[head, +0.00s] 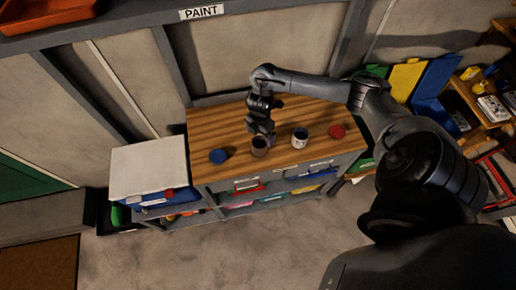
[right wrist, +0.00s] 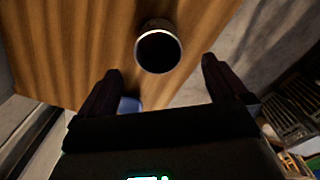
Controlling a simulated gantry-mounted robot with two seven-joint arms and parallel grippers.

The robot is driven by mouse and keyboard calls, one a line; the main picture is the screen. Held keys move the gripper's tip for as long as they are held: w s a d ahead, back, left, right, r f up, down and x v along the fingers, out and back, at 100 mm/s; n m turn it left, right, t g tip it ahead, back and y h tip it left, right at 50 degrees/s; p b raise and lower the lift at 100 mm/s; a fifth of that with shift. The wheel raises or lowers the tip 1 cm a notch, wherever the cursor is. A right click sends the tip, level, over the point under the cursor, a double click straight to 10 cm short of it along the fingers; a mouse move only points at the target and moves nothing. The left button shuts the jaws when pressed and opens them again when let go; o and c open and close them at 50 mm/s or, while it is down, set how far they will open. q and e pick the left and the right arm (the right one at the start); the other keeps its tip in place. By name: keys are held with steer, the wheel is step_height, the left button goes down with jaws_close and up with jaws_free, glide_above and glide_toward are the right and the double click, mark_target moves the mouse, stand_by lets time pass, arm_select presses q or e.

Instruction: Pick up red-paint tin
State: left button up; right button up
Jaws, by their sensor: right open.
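On the striped wooden bench top stand two open tins: a dark grey-brown tin (head: 259,147) and a pale tin (head: 300,139) with a small marking. I cannot tell from their surfaces which one is the red-paint tin. A flat red round thing (head: 337,131), perhaps a lid, lies at the right, and a flat blue one (head: 218,156) at the left. My right gripper (head: 262,133) is open, just behind and above the grey-brown tin. In the right wrist view a tin (right wrist: 158,47) with a dark inside shows ahead between the open fingers (right wrist: 160,66), not gripped.
The bench top (head: 225,130) is clear at the back left. A white-topped cabinet (head: 148,166) stands at its left. Shelves below hold coloured items. A blue panel (head: 434,82) and a yellow panel (head: 404,80) stand at the right. A PAINT sign (head: 201,12) hangs above.

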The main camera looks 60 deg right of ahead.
mark_target(259, 144)
steer(key=shift+w+f, duration=0.15)
steer(key=shift+f, duration=4.3)
steer(key=shift+c, duration=0.2)
steer(key=c, duration=1.2)
steer(key=shift+r, duration=0.2)
